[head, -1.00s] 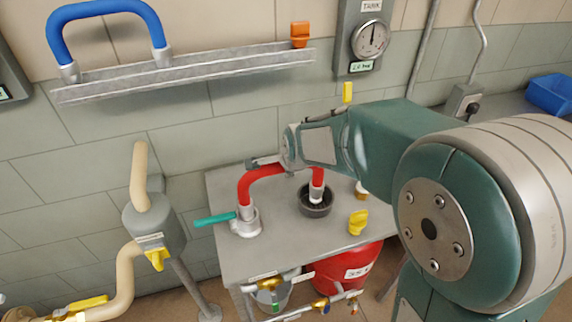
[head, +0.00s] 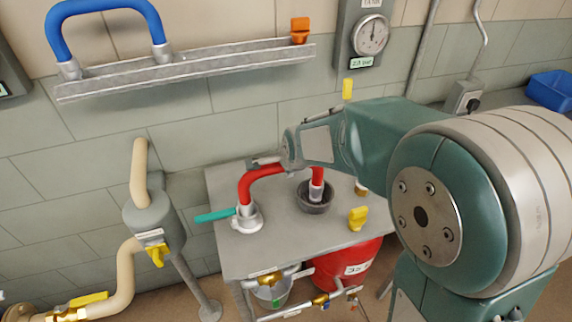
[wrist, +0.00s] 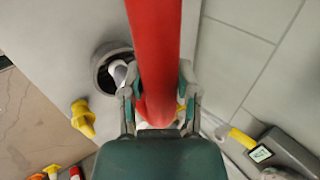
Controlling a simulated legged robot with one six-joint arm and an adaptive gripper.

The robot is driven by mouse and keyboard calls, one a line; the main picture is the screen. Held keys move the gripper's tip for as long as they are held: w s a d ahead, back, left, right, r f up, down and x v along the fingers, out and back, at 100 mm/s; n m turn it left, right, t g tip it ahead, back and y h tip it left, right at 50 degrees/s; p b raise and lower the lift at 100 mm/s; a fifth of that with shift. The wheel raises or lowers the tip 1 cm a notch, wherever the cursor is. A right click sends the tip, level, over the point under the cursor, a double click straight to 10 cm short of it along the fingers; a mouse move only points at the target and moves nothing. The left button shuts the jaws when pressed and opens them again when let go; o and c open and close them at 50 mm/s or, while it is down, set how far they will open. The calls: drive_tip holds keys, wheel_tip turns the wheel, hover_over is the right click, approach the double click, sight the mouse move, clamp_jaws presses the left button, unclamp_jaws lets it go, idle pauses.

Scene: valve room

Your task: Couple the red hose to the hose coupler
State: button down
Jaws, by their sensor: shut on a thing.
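The red hose (head: 263,170) is a short bent tube with a grey metal fitting at each end. It stands like an arch on the grey table. Its left end is at the pale hose coupler (head: 246,219), which has a teal lever (head: 214,215) pointing left; I cannot tell how deep the fitting sits. Its right end stands in a dark round cup (head: 313,206). My gripper (head: 268,161) is shut on the top of the arch. In the wrist view the red hose (wrist: 155,60) runs between the fingers and hides the coupler.
A yellow knob (head: 358,217) stands on the table (head: 280,235) right of the cup. A beige pipe with a yellow valve handle (head: 88,299) is at the left. A blue hose (head: 105,12) sits on a wall rail. A red container (head: 345,264) is below the table.

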drive_tip(key=shift+f, duration=0.3)
idle(0.5)
idle(0.4)
drive_tip(key=shift+c, duration=1.3)
unclamp_jaws()
drive_tip(key=shift+o, duration=1.3)
drive_tip(key=shift+r, duration=3.5)
